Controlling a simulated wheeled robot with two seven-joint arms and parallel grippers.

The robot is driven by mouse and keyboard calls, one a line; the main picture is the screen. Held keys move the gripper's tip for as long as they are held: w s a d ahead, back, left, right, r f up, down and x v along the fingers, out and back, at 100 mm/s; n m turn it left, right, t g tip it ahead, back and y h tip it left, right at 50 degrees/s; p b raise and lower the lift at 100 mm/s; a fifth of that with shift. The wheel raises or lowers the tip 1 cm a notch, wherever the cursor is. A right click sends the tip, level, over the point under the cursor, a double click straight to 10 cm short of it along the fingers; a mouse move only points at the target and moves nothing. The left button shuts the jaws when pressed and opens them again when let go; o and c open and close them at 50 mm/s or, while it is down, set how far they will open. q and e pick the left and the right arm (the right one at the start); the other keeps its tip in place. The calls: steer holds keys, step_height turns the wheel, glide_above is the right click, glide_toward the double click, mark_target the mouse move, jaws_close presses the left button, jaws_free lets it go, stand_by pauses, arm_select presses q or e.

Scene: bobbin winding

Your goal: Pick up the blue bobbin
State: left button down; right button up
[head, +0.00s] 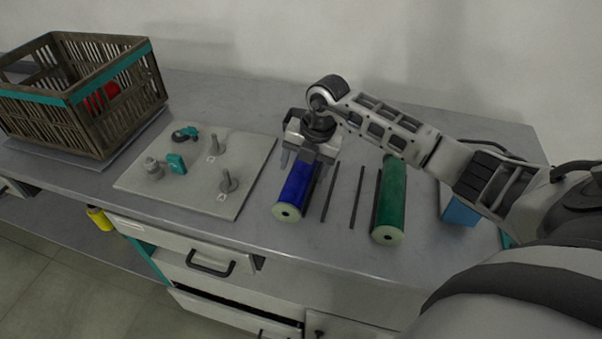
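The blue bobbin (295,188) lies on the grey workbench, its pale round end facing the front edge. My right gripper (307,168) points down over the bobbin's far part, with a finger visible on either side of it. The fingers look apart, but I cannot tell whether they touch the bobbin. The gripper hides the bobbin's far end. My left gripper is not in view.
A green bobbin (391,200) lies to the right, past thin dark rods (357,197). A light board (200,168) with pegs and small teal parts is left. A slatted crate (85,92) holds something red. A blue object (459,211) is partly behind my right arm.

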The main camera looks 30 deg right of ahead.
steer(key=c, duration=1)
steer(key=shift+o, duration=0.2)
steer(key=shift+r, duration=0.2)
